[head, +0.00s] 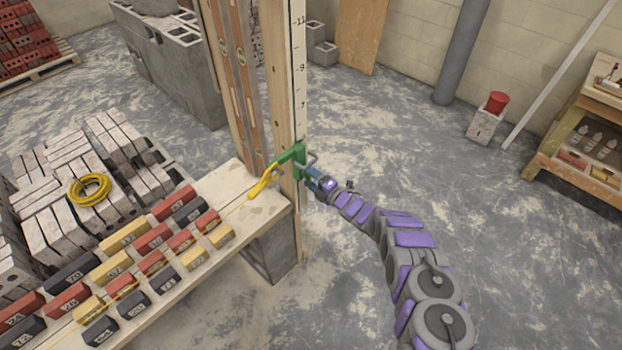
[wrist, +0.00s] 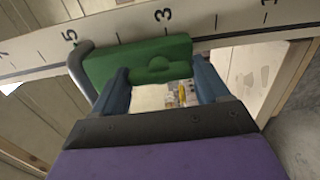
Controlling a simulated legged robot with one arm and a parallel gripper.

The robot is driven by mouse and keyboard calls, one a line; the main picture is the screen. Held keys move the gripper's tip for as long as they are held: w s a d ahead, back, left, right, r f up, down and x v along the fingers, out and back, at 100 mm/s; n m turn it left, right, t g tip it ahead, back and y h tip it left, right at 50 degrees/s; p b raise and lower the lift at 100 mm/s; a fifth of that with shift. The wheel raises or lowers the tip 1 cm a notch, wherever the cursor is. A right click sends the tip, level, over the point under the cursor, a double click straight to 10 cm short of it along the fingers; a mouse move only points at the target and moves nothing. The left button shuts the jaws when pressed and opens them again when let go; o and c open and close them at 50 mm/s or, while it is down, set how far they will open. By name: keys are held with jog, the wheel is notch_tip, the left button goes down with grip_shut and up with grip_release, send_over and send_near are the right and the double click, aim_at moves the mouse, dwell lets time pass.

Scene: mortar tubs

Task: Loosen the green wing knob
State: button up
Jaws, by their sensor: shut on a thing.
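A green clamp-like fitting (head: 291,159) sits on a wooden post (head: 278,90) beside a white numbered scale (head: 299,75). In the wrist view the green wing knob (wrist: 160,66) shows as a flat green piece with a rounded bump, lying across the scale (wrist: 225,25). My gripper (head: 314,181) reaches it from the right. In the wrist view my gripper's blue fingers (wrist: 160,75) stand on either side of the bump, shut on the knob. Its exact contact with the fingertips is partly hidden. A grey bent rod (wrist: 79,68) curves beside the green piece.
A yellow piece (head: 262,183) with a string hangs left of the post. A plank bench (head: 258,208) carries several numbered red, yellow and black blocks. Grey bricks with a yellow coil (head: 90,190) are stacked at the left. Open floor (head: 400,130) lies right of the post.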

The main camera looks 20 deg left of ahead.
jog(key=shift+a, duration=0.1)
jog(key=o, duration=1.1)
jog(key=shift+c, duration=0.2)
jog(key=shift+s, duration=0.1)
jog(key=p+v, duration=0.2)
jog(key=v, duration=1.5)
jog(key=shift+f, duration=0.1)
